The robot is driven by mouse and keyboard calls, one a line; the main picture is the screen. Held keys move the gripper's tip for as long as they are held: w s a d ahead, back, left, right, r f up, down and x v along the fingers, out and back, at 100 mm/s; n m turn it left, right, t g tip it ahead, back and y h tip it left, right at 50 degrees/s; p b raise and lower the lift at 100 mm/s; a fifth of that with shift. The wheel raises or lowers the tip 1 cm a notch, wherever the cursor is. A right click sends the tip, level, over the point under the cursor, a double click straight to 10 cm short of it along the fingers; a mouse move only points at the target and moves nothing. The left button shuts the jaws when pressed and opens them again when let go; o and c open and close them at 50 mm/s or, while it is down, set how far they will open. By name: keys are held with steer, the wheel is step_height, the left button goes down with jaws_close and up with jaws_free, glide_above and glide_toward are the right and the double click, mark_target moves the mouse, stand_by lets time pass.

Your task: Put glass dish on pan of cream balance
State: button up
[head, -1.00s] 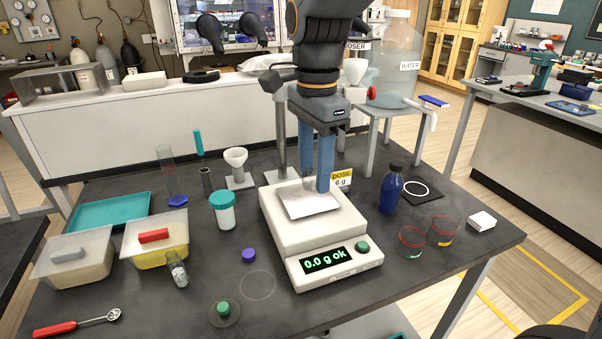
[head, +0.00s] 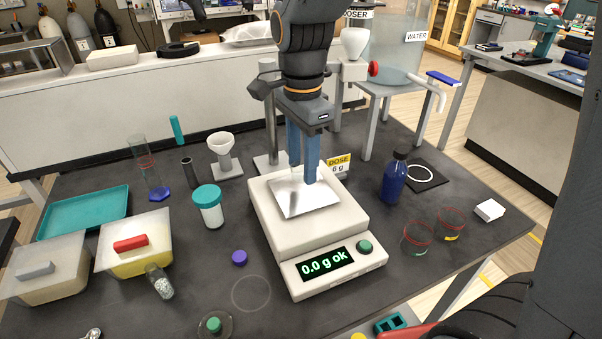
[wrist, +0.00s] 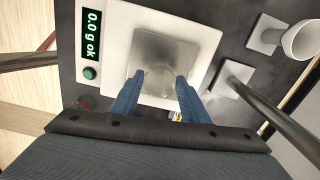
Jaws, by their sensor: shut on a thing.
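The cream balance (head: 275,235) stands in the middle of the dark table, its display reading 0.0 g ok. Its square metal pan (head: 318,202) lies below my gripper (head: 301,180); the pan also shows in the wrist view (wrist: 200,50). My blue fingers are shut on a clear glass dish (wrist: 160,78), which shows faintly between the fingertips over the pan in the wrist view. In the head view the dish is hardly visible against the pan and fingers. I cannot tell whether the dish touches the pan.
A teal-lidded jar (head: 208,208), a white funnel on a stand (head: 224,150) and lidded tubs (head: 135,243) are to the left. A post rises behind the pan.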

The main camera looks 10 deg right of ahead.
mark_target(302, 175)
steer(key=shift+f, duration=1.85)
steer(key=shift+f, duration=0.1)
steer(key=o, duration=1)
step_height(302, 175, up, 12)
steer(key=shift+r+b, duration=0.15)
steer(key=shift+b, duration=0.65)
steer(key=shift+s, duration=0.15)
